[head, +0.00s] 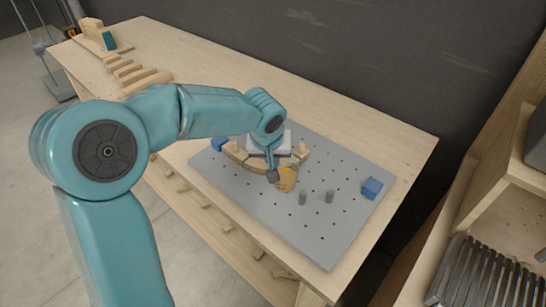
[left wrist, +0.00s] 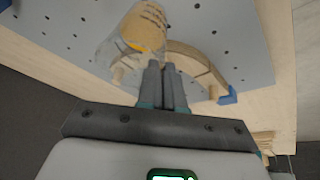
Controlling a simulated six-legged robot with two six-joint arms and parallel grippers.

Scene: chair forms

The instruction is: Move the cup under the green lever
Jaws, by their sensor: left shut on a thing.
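A cup (head: 287,179) with a tan, yellowish body stands or hangs just above the grey pegboard, close to the curved wooden form. In the left wrist view the cup (left wrist: 142,32) looks partly clear with a yellow-orange band, just beyond the fingers. My left gripper (head: 271,174) is at the cup's left side. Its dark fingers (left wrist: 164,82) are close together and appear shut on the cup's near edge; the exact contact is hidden. I cannot make out a green lever for sure; a small teal block (head: 109,40) sits at the far left of the table. My right gripper is not in view.
The curved wooden form (head: 236,153) lies behind the cup. Wooden pieces (head: 140,80) lie at back left. Shelving stands at right.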

